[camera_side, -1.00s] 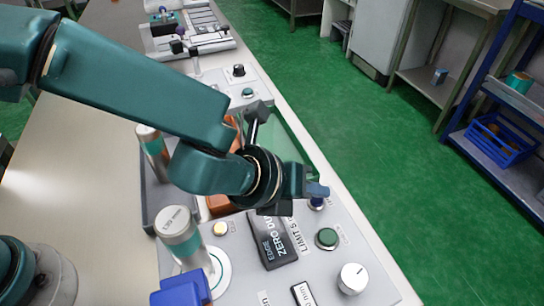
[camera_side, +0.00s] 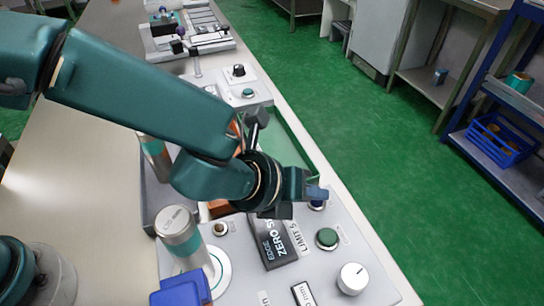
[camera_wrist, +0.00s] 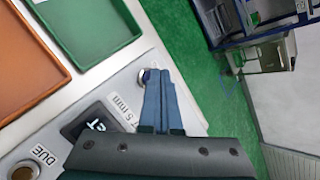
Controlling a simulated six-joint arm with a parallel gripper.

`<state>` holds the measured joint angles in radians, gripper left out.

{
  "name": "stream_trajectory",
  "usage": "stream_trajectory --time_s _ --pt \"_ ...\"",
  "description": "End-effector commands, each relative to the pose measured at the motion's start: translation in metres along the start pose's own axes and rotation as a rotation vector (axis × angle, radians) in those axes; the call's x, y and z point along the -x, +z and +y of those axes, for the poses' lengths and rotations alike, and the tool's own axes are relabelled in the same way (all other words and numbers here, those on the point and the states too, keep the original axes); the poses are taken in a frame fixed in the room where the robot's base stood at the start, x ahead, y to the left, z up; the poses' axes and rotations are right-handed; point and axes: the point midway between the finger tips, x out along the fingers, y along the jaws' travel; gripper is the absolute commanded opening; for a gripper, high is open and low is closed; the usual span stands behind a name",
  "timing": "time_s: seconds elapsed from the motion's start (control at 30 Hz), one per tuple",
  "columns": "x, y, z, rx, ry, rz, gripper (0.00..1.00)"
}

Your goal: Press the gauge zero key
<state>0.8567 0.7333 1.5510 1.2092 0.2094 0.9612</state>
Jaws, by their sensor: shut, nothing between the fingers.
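The key also shows in the wrist view (camera_wrist: 146,76), partly hidden behind the blue fingers (camera_wrist: 161,80). My gripper is shut and empty, its tips at the key; I cannot tell whether they press on it. The DUE lamp (camera_side: 220,229) looks dull.
A green button (camera_side: 327,238) and a white knob (camera_side: 352,278) lie nearer on the panel. A teal-banded cylinder (camera_side: 180,232) and a blue block (camera_side: 182,290) stand at left. Green (camera_wrist: 90,28) and orange (camera_wrist: 28,70) trays lie beyond the key.

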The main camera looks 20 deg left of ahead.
Motion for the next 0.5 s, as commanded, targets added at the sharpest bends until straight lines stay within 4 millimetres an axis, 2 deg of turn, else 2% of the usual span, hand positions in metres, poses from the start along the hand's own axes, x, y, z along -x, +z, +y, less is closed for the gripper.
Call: stream_trajectory --time_s 0.5 --pt "0.0030 0.0021 -0.0016 0.002 0.001 0.000 0.00"
